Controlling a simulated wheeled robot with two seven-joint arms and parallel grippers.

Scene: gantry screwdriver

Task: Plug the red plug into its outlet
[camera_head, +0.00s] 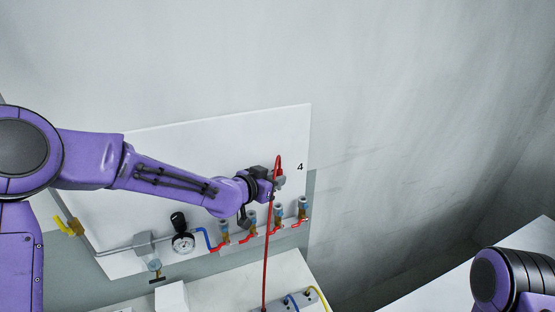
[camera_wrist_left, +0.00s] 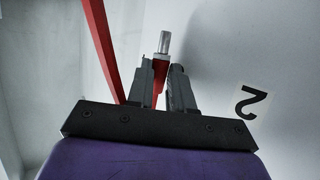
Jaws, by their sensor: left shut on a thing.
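My left gripper (camera_head: 276,184) is in front of the white wall panel (camera_head: 200,150), near the printed 4. In the left wrist view its two fingers (camera_wrist_left: 160,90) are shut on the red plug (camera_wrist_left: 159,73), whose metal tip (camera_wrist_left: 164,42) sticks out past them. The plug's red hose (camera_head: 266,250) loops over the gripper and hangs down in front of the panel. Several outlets with blue-grey collars, one of them the right-hand outlet (camera_head: 303,204), stand in a row below the gripper. The plug tip is apart from them. I cannot tell which outlet belongs to the plug. My right gripper is out of view.
A pressure gauge (camera_head: 183,242) and a yellow valve handle (camera_head: 69,226) are on the panel's left part. A box with blue and yellow hoses (camera_head: 305,300) stands at the bottom. Right of the panel is bare wall.

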